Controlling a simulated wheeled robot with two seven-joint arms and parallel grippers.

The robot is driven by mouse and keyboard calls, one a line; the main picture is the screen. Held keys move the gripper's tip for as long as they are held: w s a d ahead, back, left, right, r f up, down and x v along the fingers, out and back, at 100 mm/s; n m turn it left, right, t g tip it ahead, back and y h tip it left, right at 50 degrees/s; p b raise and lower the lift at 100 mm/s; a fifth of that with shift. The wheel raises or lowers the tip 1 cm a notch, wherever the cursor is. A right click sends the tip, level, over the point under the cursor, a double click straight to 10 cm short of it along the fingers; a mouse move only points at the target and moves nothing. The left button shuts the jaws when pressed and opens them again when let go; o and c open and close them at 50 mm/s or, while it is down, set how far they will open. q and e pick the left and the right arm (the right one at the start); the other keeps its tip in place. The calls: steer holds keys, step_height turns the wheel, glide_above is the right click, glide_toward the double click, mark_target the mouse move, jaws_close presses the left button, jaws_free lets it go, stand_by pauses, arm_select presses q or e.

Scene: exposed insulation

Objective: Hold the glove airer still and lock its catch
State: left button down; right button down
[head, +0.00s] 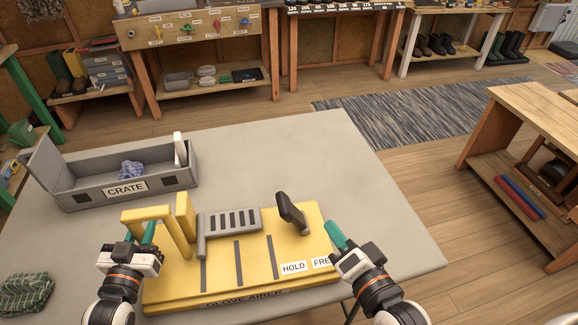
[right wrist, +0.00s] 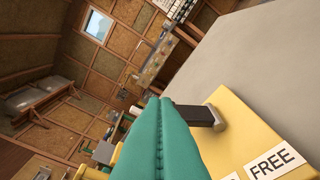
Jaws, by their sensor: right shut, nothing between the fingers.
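The glove airer (head: 222,275) is a yellow board on the grey table, with a yellow handle frame on its left and a slotted grey plate. Its dark catch lever (head: 292,212) stands up at the right, tilted, behind the HOLD label (head: 293,267); the FREE label (right wrist: 270,163) is beside that. My left gripper (head: 140,235) is at the handle's left post, teal fingers on either side; whether they clamp it is unclear. My right gripper (head: 336,234) is shut and empty at the board's right edge, apart from the lever. The lever also shows beyond its fingers in the right wrist view (right wrist: 198,115).
A grey open crate (head: 88,193) with a blue cloth (head: 131,170) inside stands at the table's back left. A green checked cloth (head: 25,293) lies at the left. The table right of and behind the airer is clear. A wooden bench (head: 530,120) stands at the right.

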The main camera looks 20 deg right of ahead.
arm_select(q)
steer(key=shift+s+f, duration=0.1)
steer(key=shift+f, duration=0.4)
steer(key=c, duration=1.1)
jaws_free()
steer(key=shift+r, duration=0.25)
steer(key=v, duration=1.1)
steer(key=shift+s+a, duration=0.15)
steer(key=shift+s, duration=0.25)
